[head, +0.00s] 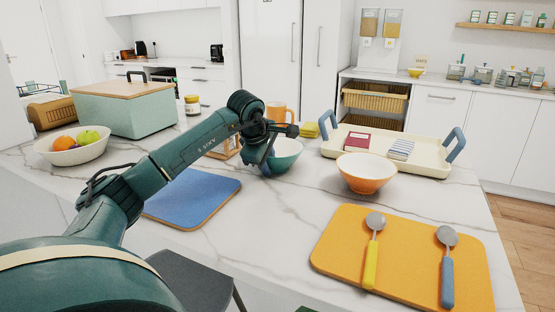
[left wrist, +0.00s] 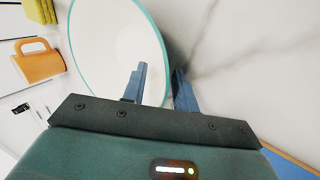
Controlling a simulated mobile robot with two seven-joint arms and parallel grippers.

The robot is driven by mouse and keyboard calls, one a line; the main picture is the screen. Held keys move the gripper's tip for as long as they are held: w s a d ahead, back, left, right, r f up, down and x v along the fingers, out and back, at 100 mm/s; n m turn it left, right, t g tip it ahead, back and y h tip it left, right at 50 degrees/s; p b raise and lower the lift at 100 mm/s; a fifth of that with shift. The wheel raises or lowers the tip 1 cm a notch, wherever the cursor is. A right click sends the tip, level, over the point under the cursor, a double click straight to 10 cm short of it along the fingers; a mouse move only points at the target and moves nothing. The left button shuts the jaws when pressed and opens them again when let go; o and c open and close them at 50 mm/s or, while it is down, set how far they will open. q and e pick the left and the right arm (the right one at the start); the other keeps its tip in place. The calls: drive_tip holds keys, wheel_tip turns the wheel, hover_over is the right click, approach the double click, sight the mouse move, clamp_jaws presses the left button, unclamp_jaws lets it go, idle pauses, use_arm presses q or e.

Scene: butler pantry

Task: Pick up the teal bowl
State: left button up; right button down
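The teal bowl (head: 289,156) stands on the white marble counter, with a teal outside and a white inside. My left gripper (head: 264,162) is at its left side, and the arm hides part of the rim. In the left wrist view the bowl (left wrist: 108,50) shows its white inside and thin teal rim. The fingers of my left gripper (left wrist: 161,72) are apart, one over the bowl's inside and one outside the rim. Gaps show between the fingers and the rim. My right gripper is not in view.
An orange bowl (head: 366,174) and a cream tray (head: 440,165) stand right of the teal bowl. An orange mug (head: 279,112) is behind it; a blue mat (head: 200,200) lies front left. An orange board (head: 405,255) with two spoons is front right.

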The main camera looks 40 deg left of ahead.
use_arm(q)
drive_tip(key=shift+c, duration=0.3)
clamp_jaws()
